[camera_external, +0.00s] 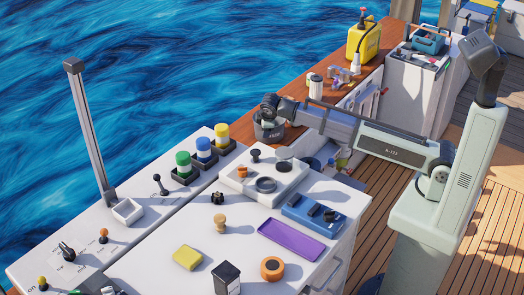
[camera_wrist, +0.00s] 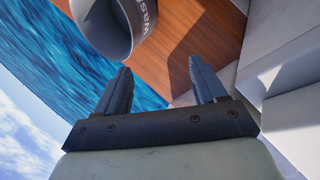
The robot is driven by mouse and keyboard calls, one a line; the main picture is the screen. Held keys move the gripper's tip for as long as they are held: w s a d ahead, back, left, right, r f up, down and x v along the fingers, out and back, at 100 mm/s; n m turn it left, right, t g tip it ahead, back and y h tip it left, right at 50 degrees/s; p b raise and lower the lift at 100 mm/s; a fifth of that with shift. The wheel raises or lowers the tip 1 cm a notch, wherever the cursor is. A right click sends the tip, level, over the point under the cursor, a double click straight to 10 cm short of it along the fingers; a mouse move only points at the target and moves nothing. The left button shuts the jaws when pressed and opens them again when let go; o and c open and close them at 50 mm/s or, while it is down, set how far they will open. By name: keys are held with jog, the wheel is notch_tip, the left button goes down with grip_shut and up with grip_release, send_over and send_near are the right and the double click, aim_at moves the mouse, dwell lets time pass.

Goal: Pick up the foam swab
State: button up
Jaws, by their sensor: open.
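No thing is plainly marked as the foam swab. A yellow sponge-like block (camera_external: 187,258) lies near the front of the white hatch top, and a small tan piece with a rounded head (camera_external: 219,223) stands behind it to the right; I cannot tell whether either is the swab. My gripper (camera_external: 269,108) is at the far side, well away from both, beside a dark grey bin (camera_external: 268,132). In the wrist view my gripper (camera_wrist: 160,72) has its two fingers apart with nothing between them. The bin, with partly visible lettering, also shows there (camera_wrist: 105,28).
A purple tray (camera_external: 291,240), a blue holder (camera_external: 313,215), an orange round piece (camera_external: 272,268) and a dark box (camera_external: 227,278) crowd the hatch top. Green, blue and yellow capped jars stand along the back left. A tall grey post (camera_external: 90,130) rises at left. A yellow canister (camera_external: 363,42) stands far back.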

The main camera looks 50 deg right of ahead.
jog(key=s+a+r+n+y, duration=0.1)
jog(key=a+r, duration=0.1)
jog(key=a, duration=0.6)
jog(key=s+a+r+n+y, duration=0.1)
jog(key=s+a+r+y, duration=0.1)
jog(key=a, duration=0.6)
jog(key=s+a+r+y, duration=0.1)
jog(key=a+r, duration=0.3)
jog(key=a, duration=0.4)
jog(key=shift+s+n+t, duration=0.4)
jog(key=shift+s, duration=0.05)
jog(key=s+a+r+n+g+y, duration=0.1)
jog(key=s+a+r+y, duration=0.1)
jog(key=s+a, duration=0.45)
jog(key=s+a+r+g+y, duration=0.15)
jog(key=s+a, duration=0.25)
jog(key=a, duration=0.5)
send_near(222, 216)
jog(key=shift+g+y, duration=0.35)
jog(key=shift+g, duration=0.1)
jog(key=x, duration=0.7)
jog(key=shift+w+d+f, duration=0.2)
jog(key=shift+d+f, duration=0.05)
jog(key=shift+d, duration=0.05)
jog(key=shift+x, duration=2.55)
jog(key=shift+w+a+r, duration=0.1)
jog(key=shift+w, duration=0.05)
jog(key=c, duration=1.1)
